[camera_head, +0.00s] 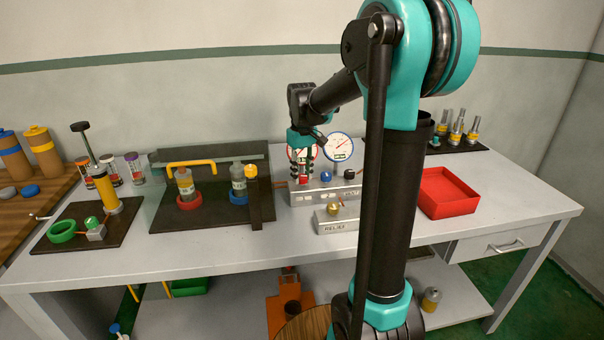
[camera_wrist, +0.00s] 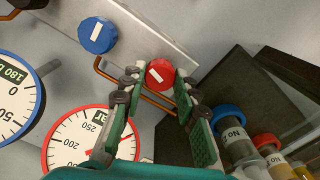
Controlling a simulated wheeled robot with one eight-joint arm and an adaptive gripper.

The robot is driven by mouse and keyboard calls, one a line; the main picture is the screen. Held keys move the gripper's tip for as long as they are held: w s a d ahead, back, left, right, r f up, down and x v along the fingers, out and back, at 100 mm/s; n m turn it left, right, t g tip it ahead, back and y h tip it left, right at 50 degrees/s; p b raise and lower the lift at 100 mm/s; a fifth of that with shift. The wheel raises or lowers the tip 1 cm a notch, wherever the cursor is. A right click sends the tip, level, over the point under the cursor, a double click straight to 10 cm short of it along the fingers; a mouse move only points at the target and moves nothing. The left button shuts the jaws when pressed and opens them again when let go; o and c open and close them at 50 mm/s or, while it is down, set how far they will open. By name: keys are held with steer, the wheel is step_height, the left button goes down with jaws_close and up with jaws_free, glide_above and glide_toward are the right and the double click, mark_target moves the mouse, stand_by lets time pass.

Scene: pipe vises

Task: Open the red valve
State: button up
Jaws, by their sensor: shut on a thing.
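The red valve (camera_wrist: 160,73) is a round red knob with a white bar mark on its face. It sits on the grey manifold panel (camera_wrist: 145,31). My gripper (camera_wrist: 158,88) has its fingertips on either side of the knob and is shut on it. In the head view, my gripper (camera_head: 302,170) points down at the left end of the manifold block (camera_head: 323,193), and the red knob (camera_head: 304,181) shows just below the fingers. The white bar on the knob is tilted in the wrist view.
A blue knob (camera_wrist: 97,35) sits beside the red one. A red-rimmed gauge (camera_wrist: 80,140) and a blue-rimmed gauge (camera_wrist: 15,105) stand close by. A relief block (camera_head: 336,226) with a yellow knob is in front. A red tray (camera_head: 446,205) lies to the right.

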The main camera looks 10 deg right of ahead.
mark_target(302, 176)
steer(key=shift+n, duration=0.9)
steer(key=o, duration=1.2)
steer(key=shift+c, duration=0.2)
step_height(302, 176, up, 12)
